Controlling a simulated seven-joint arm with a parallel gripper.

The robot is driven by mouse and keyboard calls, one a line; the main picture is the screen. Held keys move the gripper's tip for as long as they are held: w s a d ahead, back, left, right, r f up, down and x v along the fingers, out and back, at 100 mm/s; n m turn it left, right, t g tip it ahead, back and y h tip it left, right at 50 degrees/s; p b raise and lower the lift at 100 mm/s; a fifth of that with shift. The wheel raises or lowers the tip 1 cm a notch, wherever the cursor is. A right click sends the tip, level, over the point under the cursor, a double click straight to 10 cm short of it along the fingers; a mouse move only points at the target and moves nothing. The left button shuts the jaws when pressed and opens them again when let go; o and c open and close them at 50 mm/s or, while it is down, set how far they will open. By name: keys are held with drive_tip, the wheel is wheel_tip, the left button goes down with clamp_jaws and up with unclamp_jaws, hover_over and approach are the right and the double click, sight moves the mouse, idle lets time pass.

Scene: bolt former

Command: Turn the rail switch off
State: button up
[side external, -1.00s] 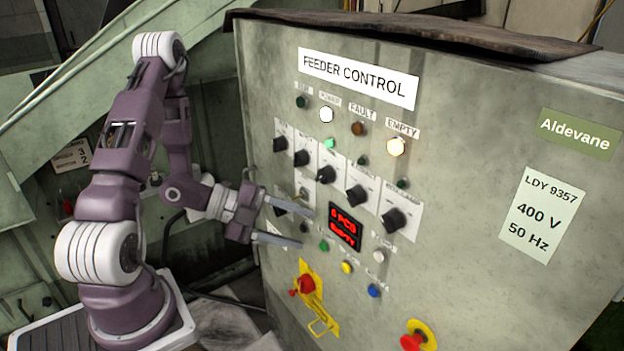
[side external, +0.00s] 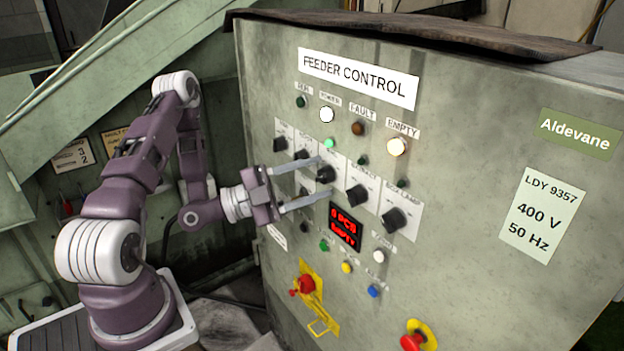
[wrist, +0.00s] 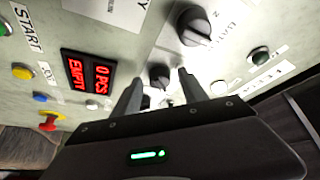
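The grey panel marked FEEDER CONTROL (side external: 360,78) carries a row of black rotary knobs on white plates. The plate labels are too small to read, so I cannot tell which is the rail switch. My gripper (side external: 327,177) is open at the middle knob (side external: 324,174), with one finger above it and one below. In the wrist view, this knob (wrist: 158,75) shows between the open fingertips (wrist: 160,80). I cannot tell whether the fingers touch it. A larger knob (wrist: 193,26) is farther up in that view.
Nearby knobs sit at left (side external: 280,144) and right (side external: 357,195). A red display (side external: 345,226) reads 0 PCS EMPTY. Below are coloured buttons, a red handle on a yellow plate (side external: 306,284) and a red emergency stop (side external: 412,342). The space before the panel's right side is clear.

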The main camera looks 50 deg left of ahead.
clamp_jaws()
drive_tip(key=shift+n, duration=0.3)
drive_tip(key=n, duration=0.1)
drive_tip(key=n+t+y, duration=0.1)
drive_tip(key=n, duration=0.1)
drive_tip(key=n+t, duration=0.1)
drive_tip(key=shift+d+f+n+y, duration=0.1)
drive_tip(key=shift+f+n+y, duration=0.15)
drive_tip(key=shift+n+y, duration=0.05)
drive_tip(key=n+t+y, duration=0.1)
drive_tip(key=n+y, duration=0.2)
drive_tip(key=n, duration=0.2)
drive_tip(key=n+y, duration=0.3)
drive_tip(key=n, duration=0.2)
drive_tip(key=d+n+t+y, duration=0.1)
drive_tip(key=n+y, duration=0.1)
drive_tip(key=n, duration=0.3)
drive_tip(key=shift+f+t+y, duration=0.15)
drive_tip(key=shift+t+y, duration=0.15)
drive_tip(key=shift+y, duration=0.1)
drive_tip(key=shift+d+n+g+y, duration=0.15)
drive_tip(key=shift+n+g+y, duration=0.15)
drive_tip(key=shift+n+y, duration=0.95)
drive_tip(key=shift+d+n+g+y, duration=0.1)
drive_tip(key=shift+n+g+y, duration=0.35)
drive_tip(key=shift+n, duration=1.7)
drive_tip(key=shift+y, duration=0.3)
